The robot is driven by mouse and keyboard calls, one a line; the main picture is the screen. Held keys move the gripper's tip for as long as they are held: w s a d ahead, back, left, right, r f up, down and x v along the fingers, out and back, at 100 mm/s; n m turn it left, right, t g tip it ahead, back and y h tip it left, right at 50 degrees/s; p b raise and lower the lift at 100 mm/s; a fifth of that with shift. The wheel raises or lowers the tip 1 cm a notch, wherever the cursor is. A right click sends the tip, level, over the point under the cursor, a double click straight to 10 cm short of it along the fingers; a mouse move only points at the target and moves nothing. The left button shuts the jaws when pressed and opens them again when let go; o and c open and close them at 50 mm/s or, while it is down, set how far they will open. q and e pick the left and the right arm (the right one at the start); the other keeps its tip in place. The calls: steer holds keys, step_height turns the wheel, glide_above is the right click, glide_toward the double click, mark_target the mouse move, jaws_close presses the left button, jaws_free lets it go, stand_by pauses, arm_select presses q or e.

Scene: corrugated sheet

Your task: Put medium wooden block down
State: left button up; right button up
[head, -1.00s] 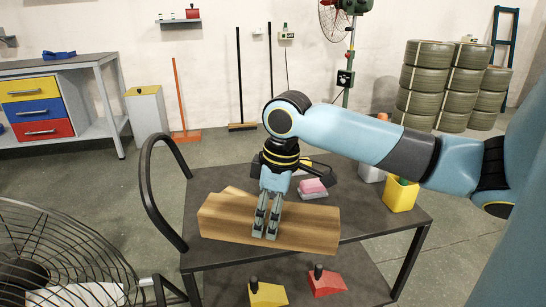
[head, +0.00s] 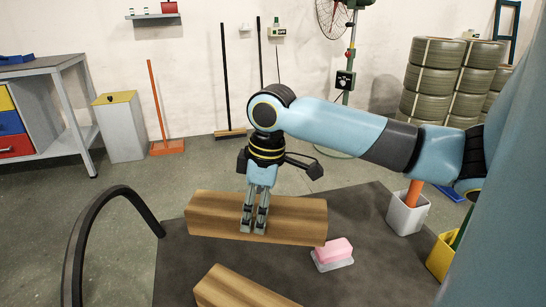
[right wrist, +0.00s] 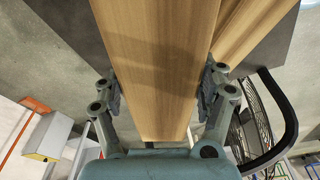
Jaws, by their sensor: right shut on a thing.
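The held wooden block (head: 300,217) is a long brown beam lying level across the head view. My right gripper (head: 254,225) points down and is shut on it, with its fingers across the block's width. The block is over the far left part of the dark cart top (head: 375,275); I cannot tell whether it touches it. In the right wrist view the block (right wrist: 155,60) runs between the fingers (right wrist: 160,95). A second wooden block (head: 240,288) lies nearer, cut off by the bottom edge; it also shows beside the held one (right wrist: 250,25). My left gripper is not in view.
A pink sponge-like piece (head: 335,250) lies right of the held block. A white bin (head: 408,215) with an orange handle and a yellow bin (head: 440,258) stand at the right edge. A black curved handle (head: 90,235) rises at left.

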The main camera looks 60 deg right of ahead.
steer(key=w+f+b, duration=0.1)
steer(key=w, duration=0.1)
steer(key=w+f+b, duration=0.1)
steer(key=w, duration=0.1)
steer(key=w+f+b, duration=0.1)
steer(key=w+f, duration=0.1)
steer(key=shift+w+d, duration=0.15)
steer(key=shift+d, duration=0.25)
steer(key=w+f+b, duration=0.1)
steer(key=f, duration=0.1)
steer(key=w+f+b, duration=0.1)
steer(key=w+f, duration=0.1)
steer(key=w+f+b, duration=0.2)
steer(key=f, duration=0.1)
steer(key=shift+w+d, duration=0.15)
steer(key=shift+d, duration=0.25)
steer(key=shift+r, duration=0.1)
steer(key=o, duration=1.7)
